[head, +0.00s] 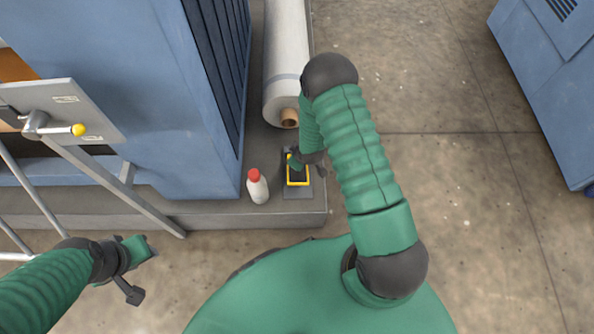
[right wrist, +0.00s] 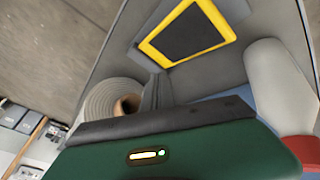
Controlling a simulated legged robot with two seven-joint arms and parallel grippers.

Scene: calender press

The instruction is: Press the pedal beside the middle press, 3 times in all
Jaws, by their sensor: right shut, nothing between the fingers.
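The pedal (head: 298,182) is a dark pad in a yellow frame on the grey plinth, at the front corner of a blue press (head: 130,70). In the right wrist view the pedal (right wrist: 187,33) lies at the top, its dark pad in full view. My right gripper (head: 297,161) is shut and empty, over the far part of the pedal in the head view. I cannot tell whether it touches the pedal. My left gripper (head: 132,268) hangs at lower left, away from the pedal; its jaw state is unclear.
A white bottle with a red cap (head: 257,186) stands just left of the pedal. A pale roll (head: 287,60) lies behind it. A lever with a yellow knob (head: 78,130) and grey rails are at left. Another blue machine (head: 550,90) stands at right; the floor between is clear.

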